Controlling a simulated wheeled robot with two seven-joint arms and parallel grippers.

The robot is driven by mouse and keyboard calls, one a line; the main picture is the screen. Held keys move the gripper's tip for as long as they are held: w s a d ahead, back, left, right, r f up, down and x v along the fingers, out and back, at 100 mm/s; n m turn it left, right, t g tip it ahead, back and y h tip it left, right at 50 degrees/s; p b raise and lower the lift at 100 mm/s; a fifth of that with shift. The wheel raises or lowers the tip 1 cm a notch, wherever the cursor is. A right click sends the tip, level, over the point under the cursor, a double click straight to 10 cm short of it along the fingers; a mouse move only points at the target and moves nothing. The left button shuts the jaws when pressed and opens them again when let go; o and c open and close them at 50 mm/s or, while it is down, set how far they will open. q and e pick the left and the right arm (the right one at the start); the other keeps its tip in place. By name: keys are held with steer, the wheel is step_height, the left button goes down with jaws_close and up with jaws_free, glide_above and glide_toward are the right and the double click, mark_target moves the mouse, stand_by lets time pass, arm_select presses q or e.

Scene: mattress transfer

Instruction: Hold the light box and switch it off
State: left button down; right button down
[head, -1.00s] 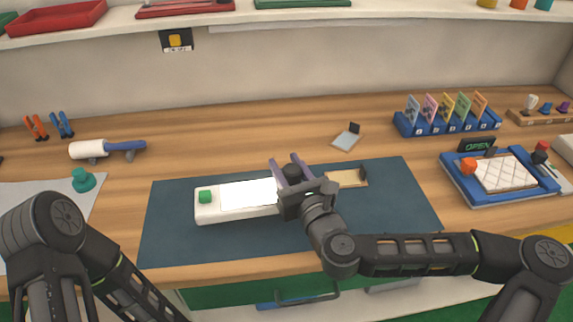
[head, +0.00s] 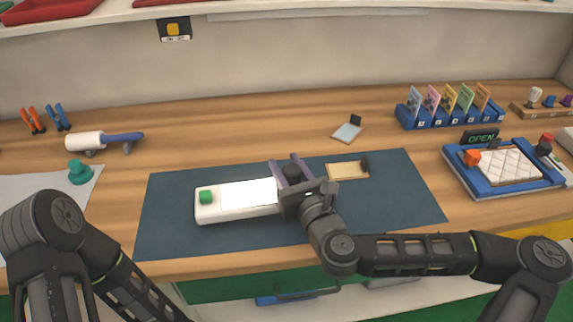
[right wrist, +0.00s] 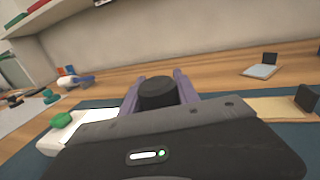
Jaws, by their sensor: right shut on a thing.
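The light box (head: 240,198) is a white block with a bright top panel and a green button (head: 206,197) at its left end. It lies on the dark blue mat. My right gripper (head: 291,172) is at the box's right end, shut on it, with its body hiding that end. In the right wrist view the gripper's purple fingers (right wrist: 160,92) stand either side of a dark round part, and the green button (right wrist: 61,120) shows at the left. My left arm is at the lower left of the head view; its gripper is not visible.
The blue mat (head: 400,205) has free room around the box. A wooden plate (head: 345,171) lies just right of my right gripper. A roller (head: 100,141), teal knob (head: 80,172), card rack (head: 450,112) and blue tray (head: 470,190) stand farther off.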

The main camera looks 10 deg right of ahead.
steer(key=shift+f+b, duration=0.7)
steer(key=shift+f, duration=0.2)
steer(key=shift+r, duration=0.1)
stand_by(1.8)
